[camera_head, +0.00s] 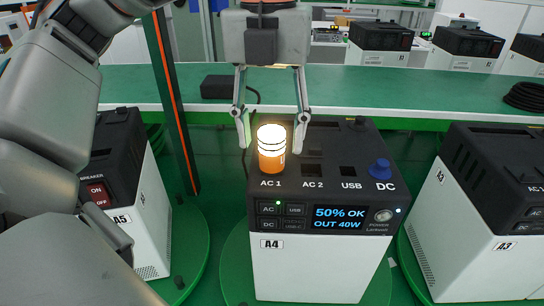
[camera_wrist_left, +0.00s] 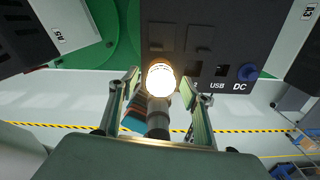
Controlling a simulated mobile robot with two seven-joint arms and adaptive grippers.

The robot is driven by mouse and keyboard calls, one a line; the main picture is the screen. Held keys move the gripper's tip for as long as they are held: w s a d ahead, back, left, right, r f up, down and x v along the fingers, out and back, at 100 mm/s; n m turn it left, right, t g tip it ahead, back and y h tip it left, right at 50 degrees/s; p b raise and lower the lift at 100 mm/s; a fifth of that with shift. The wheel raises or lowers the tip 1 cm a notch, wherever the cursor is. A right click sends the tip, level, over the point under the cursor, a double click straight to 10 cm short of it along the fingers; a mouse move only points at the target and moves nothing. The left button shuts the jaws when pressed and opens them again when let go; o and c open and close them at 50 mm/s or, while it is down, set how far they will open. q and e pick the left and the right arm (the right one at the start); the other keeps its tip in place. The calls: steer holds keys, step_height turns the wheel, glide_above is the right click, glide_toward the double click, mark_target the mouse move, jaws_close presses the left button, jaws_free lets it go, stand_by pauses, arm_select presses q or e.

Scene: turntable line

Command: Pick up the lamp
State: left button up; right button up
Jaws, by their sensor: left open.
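The lamp (camera_head: 272,148) has a glowing banded white top and an orange base. It stands upright on the AC 1 spot of the black-topped power unit labelled A4 (camera_head: 319,252). My left gripper (camera_head: 271,146) points down above the unit. Its two fingers are spread, one on each side of the lamp, with a visible gap to each. In the left wrist view the glowing lamp (camera_wrist_left: 161,80) shows between the two open fingertips (camera_wrist_left: 160,86). The lamp's lower part is partly hidden there. My right gripper is in neither view.
A blue knob (camera_head: 381,169) stands at DC on the same unit. Units A5 (camera_head: 120,218) and A3 (camera_head: 450,195) stand on either side on green turntables. A dark post with an orange stripe (camera_head: 171,100) rises at left. A green bench (camera_head: 390,95) runs behind, holding a black box (camera_head: 222,87).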

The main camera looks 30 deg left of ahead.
arm_select(q)
steer(key=shift+d+f, duration=0.1)
steer(key=shift+f, duration=0.7)
steer(key=shift+c, duration=0.4)
steer(key=c, duration=1.2)
step_height(320, 180, up, 20)
steer(key=shift+r, duration=0.1)
